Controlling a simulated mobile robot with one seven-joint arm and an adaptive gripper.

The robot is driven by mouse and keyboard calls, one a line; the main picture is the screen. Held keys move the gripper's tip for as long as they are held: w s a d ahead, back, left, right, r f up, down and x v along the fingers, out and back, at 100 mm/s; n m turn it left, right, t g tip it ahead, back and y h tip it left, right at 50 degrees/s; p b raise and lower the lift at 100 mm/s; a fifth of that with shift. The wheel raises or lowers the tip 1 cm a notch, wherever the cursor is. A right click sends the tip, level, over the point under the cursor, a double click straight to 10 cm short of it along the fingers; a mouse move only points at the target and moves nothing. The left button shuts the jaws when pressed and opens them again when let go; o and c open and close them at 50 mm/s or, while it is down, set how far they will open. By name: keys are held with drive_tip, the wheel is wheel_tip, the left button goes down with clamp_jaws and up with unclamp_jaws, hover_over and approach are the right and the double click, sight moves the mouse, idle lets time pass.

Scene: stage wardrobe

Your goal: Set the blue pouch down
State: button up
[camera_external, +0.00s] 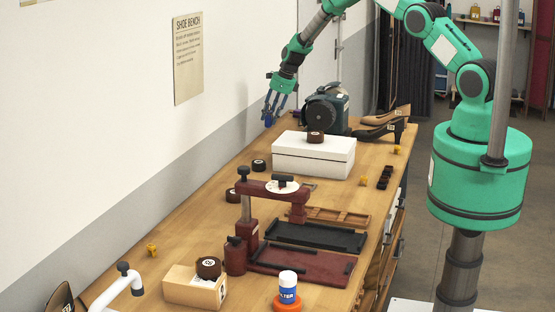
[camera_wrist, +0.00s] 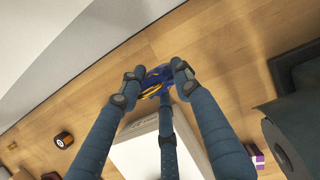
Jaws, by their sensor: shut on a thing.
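The blue pouch (camera_wrist: 158,76) is small and dark blue with yellow parts, and it sits between my fingertips in the wrist view. In the external view the pouch (camera_external: 268,120) is a small blue spot under my fingers. My gripper (camera_external: 273,108) reaches down over the far left part of the bench, near the wall. In the wrist view its three blue fingers (camera_wrist: 155,88) close around the pouch and hide part of it. Bare wood shows beyond the pouch. I cannot tell for sure whether the pouch touches the bench.
A white box (camera_external: 313,157) with a dark round roll (camera_external: 315,137) on top stands nearer the camera. The wall (camera_external: 225,95) borders the bench's left edge.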

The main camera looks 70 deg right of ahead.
drive_tip(key=shift+w+d+f, duration=0.1)
drive_tip(key=shift+w+f, duration=0.05)
drive_tip(key=shift+w, duration=0.05)
idle(0.3)
drive_tip(key=shift+f+p, duration=0.4)
drive_tip(key=shift+f, duration=2.5)
drive_tip(key=shift+f+p, duration=0.3)
drive_tip(key=shift+f, duration=1.75)
drive_tip(key=shift+f, duration=0.15)
drive_tip(key=o, duration=1.1)
drive_tip(key=shift+r, duration=0.25)
